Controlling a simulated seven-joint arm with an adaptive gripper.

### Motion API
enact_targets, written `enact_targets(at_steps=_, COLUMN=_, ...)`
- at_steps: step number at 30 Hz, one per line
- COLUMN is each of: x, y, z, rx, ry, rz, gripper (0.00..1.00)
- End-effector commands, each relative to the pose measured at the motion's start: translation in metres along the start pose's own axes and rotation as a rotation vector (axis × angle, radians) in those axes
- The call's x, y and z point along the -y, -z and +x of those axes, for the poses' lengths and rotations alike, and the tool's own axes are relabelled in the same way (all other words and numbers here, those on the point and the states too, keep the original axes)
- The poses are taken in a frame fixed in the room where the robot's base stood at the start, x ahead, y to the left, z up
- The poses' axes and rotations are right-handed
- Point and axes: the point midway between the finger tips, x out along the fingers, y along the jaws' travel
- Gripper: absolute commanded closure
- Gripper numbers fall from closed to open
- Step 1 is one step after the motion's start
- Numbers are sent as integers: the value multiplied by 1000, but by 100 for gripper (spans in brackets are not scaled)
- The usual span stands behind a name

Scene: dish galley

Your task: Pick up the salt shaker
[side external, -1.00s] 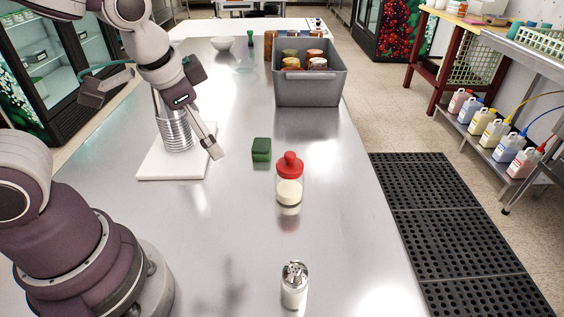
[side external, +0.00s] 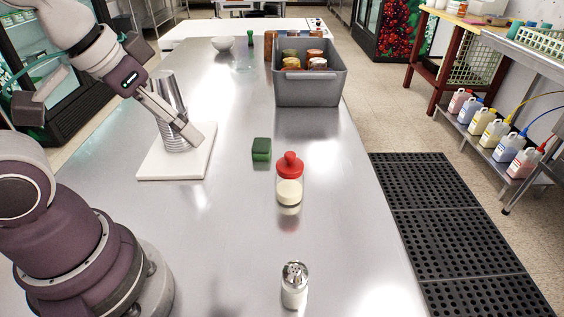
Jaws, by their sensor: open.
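A small shaker (side external: 294,286) with a shiny metal top and a pale body stands upright near the front of the steel counter; it looks like the salt shaker. A clear jar with a red lid (side external: 289,178) and pale contents stands farther back. My gripper (side external: 190,134) is at the left, over the white board and in front of the stacked metal cups (side external: 170,92). It is open, well behind and left of the shaker. One finger shows clearly; the other is hard to make out. Whether it touches the cups is unclear.
A green block (side external: 261,149) lies behind the red-lidded jar. The white board (side external: 165,168) bears the cups. A grey bin (side external: 309,92) with several jars stands at the back right, a white bowl (side external: 222,43) at the back. The counter around the shaker is clear.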

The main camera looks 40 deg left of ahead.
Motion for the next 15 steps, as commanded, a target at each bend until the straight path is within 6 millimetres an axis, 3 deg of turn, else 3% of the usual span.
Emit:
enact_targets(at_steps=3, x=0, y=0, z=0, rx=0, ry=0, rz=0, gripper=27)
enact_targets(at_steps=11, x=0, y=0, z=0, rx=1, ry=-1, rz=4, gripper=27)
enact_targets(at_steps=15, x=-21, y=10, z=8, rx=78, ry=-49, rz=186, gripper=27)
